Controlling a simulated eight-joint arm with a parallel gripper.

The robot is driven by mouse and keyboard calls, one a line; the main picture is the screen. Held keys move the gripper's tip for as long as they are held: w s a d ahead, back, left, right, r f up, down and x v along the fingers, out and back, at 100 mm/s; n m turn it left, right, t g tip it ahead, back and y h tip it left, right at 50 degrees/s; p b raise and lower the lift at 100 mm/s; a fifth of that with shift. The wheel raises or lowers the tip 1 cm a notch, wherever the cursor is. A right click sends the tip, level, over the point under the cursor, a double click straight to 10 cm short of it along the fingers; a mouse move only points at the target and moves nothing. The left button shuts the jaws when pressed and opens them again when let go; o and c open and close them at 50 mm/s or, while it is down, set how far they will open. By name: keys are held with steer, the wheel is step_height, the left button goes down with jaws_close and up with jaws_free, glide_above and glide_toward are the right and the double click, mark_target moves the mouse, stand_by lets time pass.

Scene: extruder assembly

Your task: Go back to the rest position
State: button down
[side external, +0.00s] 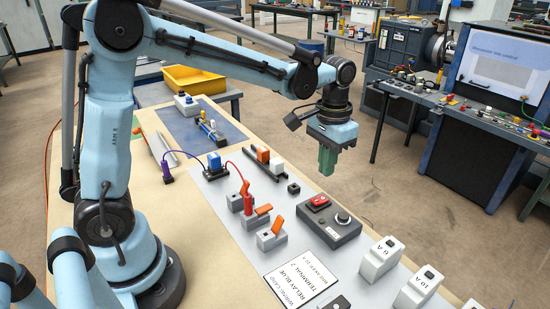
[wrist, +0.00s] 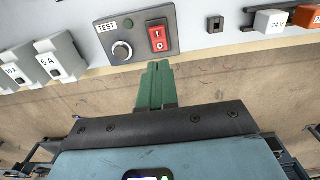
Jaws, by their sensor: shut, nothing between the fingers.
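My gripper (side external: 327,160) hangs at the end of my arm, high above the bench's edge, pointing down. Its green fingers are together with nothing between them. In the wrist view my gripper (wrist: 157,72) shows its closed fingers in front of the grey test box. The fingers look apart from everything around them.
The grey test box (side external: 326,231) with a red switch and a knob lies on the light panel (side external: 225,225). White breakers (side external: 380,258), red-orange connectors (side external: 257,215) and a printed card (side external: 301,276) are also there. A yellow bin (side external: 195,79) stands behind. The air around my gripper looks free.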

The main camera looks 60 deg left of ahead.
steer(key=shift+r, duration=0.15)
steer(key=s+a+r+t, duration=0.2)
steer(key=s+t, duration=0.5)
steer(key=s, duration=0.5)
steer(key=shift+a, duration=0.25)
steer(key=shift+s, duration=0.1)
stand_by(0.8)
